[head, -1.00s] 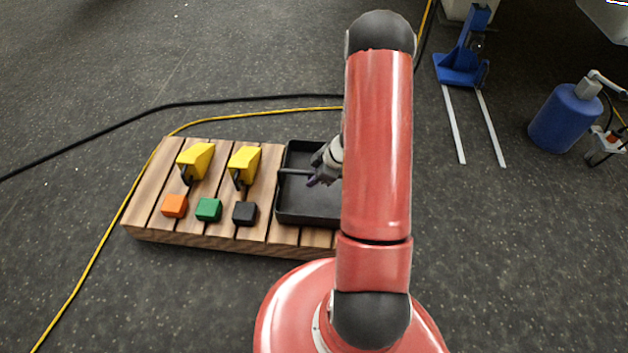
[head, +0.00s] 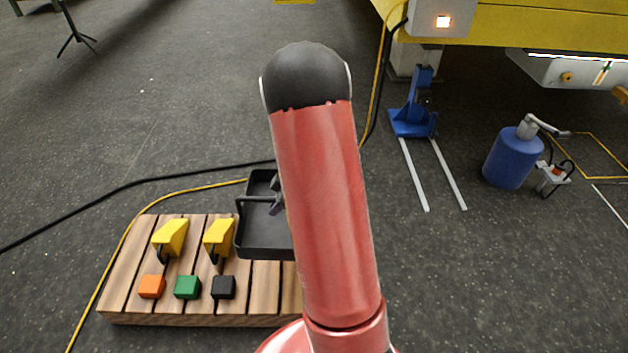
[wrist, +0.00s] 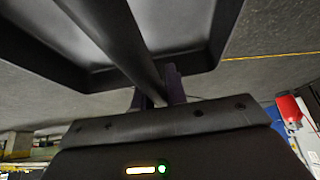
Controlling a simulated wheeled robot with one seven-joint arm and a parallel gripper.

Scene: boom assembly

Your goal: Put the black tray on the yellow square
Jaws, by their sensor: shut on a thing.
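The black tray (head: 262,252) is a shallow square tray with a bar handle, raised above the right part of the wooden pallet in the head view. My gripper (head: 277,202) is partly hidden behind my red arm. The tray's right side is hidden by my arm in the head view. A yellow square outline (head: 600,178) shows on the floor at the far right, partly cut off by the picture edge.
The wooden pallet (head: 130,268) holds two yellow tools (head: 170,236) and orange (head: 151,287), green (head: 187,287) and black (head: 223,287) blocks. A blue jack (head: 415,120) with rails and a blue cylinder (head: 510,160) stand on the right. Cables (head: 130,188) cross the floor.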

